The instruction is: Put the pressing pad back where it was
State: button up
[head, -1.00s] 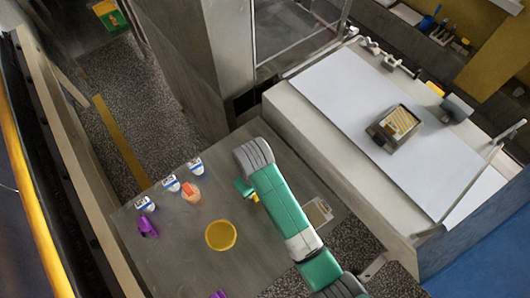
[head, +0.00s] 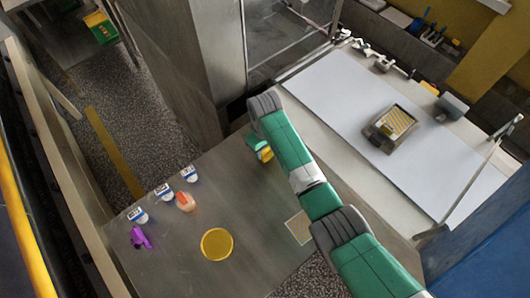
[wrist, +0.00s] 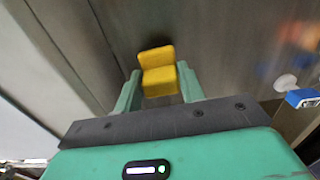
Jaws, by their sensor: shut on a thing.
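A small yellow block (wrist: 158,72), which looks like the pressing pad, sits between the two green fingers of my gripper (wrist: 159,88) in the wrist view. It has a stepped shape with two faces showing. In the head view my gripper (head: 259,148) is over the far right part of the grey metal table (head: 255,215), with a bit of the yellow pad (head: 266,154) showing at its tip. The pad's height above the table is hard to judge. A flat beige square (head: 299,227) lies near the table's right edge, beside my arm.
A grey column (head: 180,60) rises behind the table.

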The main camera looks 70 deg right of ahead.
aim_at(265, 153)
jog(key=shift+d+f, duration=0.2)
jog(key=shift+f, duration=1.5)
jog(key=shift+f+b, duration=0.1)
jog(key=shift+b, duration=0.2)
jog(key=shift+f, duration=0.15)
jog(key=o, duration=0.8)
jog(key=shift+o, duration=0.2)
notch_tip(265, 153, up, 12)
jog(key=shift+r+p, duration=0.25)
jog(key=shift+p, duration=0.75)
